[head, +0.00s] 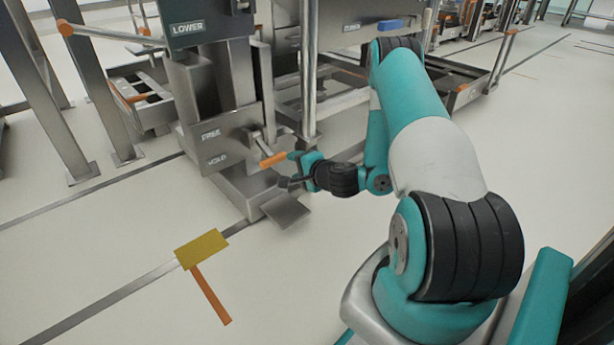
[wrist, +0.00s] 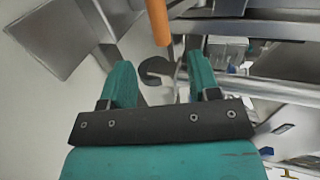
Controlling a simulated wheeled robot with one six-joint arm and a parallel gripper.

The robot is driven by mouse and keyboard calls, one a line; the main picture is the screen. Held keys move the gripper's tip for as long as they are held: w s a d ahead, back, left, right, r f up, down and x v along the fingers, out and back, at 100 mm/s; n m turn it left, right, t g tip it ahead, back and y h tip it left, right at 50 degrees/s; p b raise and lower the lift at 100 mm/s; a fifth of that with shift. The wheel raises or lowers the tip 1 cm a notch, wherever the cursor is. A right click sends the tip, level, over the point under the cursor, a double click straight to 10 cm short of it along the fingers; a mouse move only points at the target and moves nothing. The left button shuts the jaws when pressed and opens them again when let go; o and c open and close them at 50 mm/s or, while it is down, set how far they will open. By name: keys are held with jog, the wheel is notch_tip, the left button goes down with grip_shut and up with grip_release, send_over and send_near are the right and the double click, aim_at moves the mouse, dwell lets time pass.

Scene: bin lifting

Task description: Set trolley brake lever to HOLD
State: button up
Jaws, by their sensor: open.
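The brake lever (head: 275,159) has an orange grip on a metal arm at the right side of a grey panel (head: 222,140). The panel reads FREE above and HOLD below. The grip sticks out at about the height of the lower word; I cannot tell its exact setting. My gripper (head: 289,169) is open, just right of the orange grip. In the wrist view the orange grip (wrist: 158,20) comes down from the top edge, beyond and between the two teal fingertips (wrist: 160,76). The fingers do not visibly close on it. Any contact cannot be told.
A metal foot plate (head: 287,210) lies below my gripper. Above stands a box marked LOWER (head: 198,27) with another orange-tipped lever (head: 110,34). A metal post (head: 309,70) rises behind my gripper.

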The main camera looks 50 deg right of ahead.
jog(key=b+v, duration=0.5)
jog(key=b, duration=0.1)
jog(key=shift+a, duration=0.1)
dwell(0.8)
